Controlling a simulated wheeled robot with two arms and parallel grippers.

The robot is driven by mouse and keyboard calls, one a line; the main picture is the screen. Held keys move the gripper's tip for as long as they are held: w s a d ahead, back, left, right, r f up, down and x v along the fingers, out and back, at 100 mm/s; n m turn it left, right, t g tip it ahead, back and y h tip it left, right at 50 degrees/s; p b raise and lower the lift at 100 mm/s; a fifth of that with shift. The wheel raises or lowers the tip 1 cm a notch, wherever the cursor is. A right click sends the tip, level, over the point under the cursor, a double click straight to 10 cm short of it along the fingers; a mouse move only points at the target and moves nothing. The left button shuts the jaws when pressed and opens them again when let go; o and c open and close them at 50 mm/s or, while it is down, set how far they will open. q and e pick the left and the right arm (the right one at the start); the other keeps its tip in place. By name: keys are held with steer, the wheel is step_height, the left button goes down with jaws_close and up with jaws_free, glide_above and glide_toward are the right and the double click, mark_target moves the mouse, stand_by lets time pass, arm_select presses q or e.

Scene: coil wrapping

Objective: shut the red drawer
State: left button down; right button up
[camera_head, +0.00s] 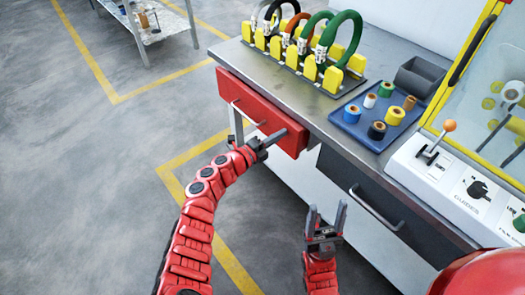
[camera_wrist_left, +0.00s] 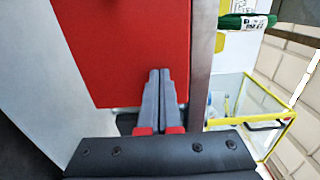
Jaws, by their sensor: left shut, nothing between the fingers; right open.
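The red drawer (camera_head: 262,108) is under the left part of the metal-topped bench, its front standing out a little from the bench edge. A bar handle (camera_head: 248,113) runs along its front. My left gripper (camera_head: 282,134) is shut and empty, its fingertips at the right part of the red front. In the left wrist view the shut fingers (camera_wrist_left: 160,80) lie over the red panel (camera_wrist_left: 120,45); I cannot tell whether they touch it. My right gripper (camera_head: 327,210) is open and empty, below and to the right, in front of the grey drawer (camera_head: 362,190).
On the bench (camera_head: 330,108) stand a yellow rack (camera_head: 312,72) with coloured coils and a blue tray (camera_head: 347,127) of rolls. A grey bin (camera_head: 419,76) and a control panel (camera_head: 452,180) are at the right.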

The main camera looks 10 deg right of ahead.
arm_select(q)
steer(key=x, duration=0.2)
steer(key=b+x, duration=0.1)
steer(key=shift+w+d+r+b, duration=0.25)
steer(key=shift+d+b, duration=0.05)
